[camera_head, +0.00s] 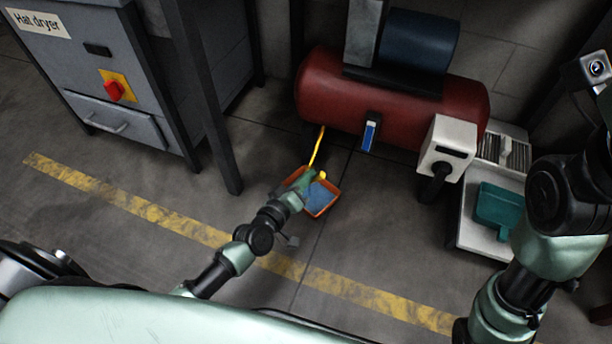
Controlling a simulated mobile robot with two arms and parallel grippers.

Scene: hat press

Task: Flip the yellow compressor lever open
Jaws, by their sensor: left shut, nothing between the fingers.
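The red compressor tank (395,100) lies by the back wall with a dark blue motor (418,43) on top. A thin yellow lever (318,145) slants down from the tank's lower left side. My left gripper (312,178) is shut and empty just below the lever's lower end, over an orange tray with a blue inside. I cannot tell whether it touches the lever. A small yellow piece (322,175) shows beside the fingertips; I cannot tell whether it belongs to the lever. My right arm is at the right, and its fingers are not visible.
The orange tray (331,203) is on the floor. A blue-handled part (369,134) hangs at the tank's front. A white box (449,145) and a teal container (495,207) are at the right. A grey hat dryer cabinet (110,80) stands left.

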